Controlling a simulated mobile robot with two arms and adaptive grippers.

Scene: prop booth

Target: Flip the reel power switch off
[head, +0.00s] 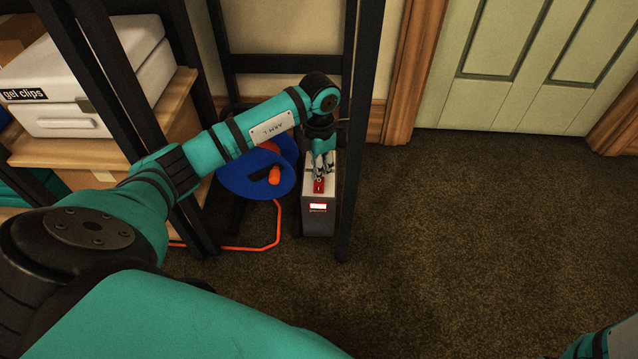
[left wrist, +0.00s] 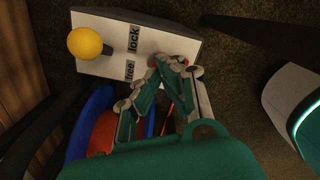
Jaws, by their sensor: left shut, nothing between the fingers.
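My left gripper (head: 319,177) points down at the switch, shut and empty. Its tips are at the switch's far end; I cannot tell whether they touch. In the left wrist view my shut fingers (left wrist: 170,66) are over a pale panel (left wrist: 105,30) with "lock" and "free" labels and a yellow knob (left wrist: 84,43). My right gripper is not in view.
Black rack posts (head: 358,130) rise close right of the grey box and left of the reel. Orange cable (head: 278,225) lies on the carpet. A wooden shelf (head: 150,120) carries a "gel clips" box (head: 90,85). Carpet (head: 470,220) to the right is clear.

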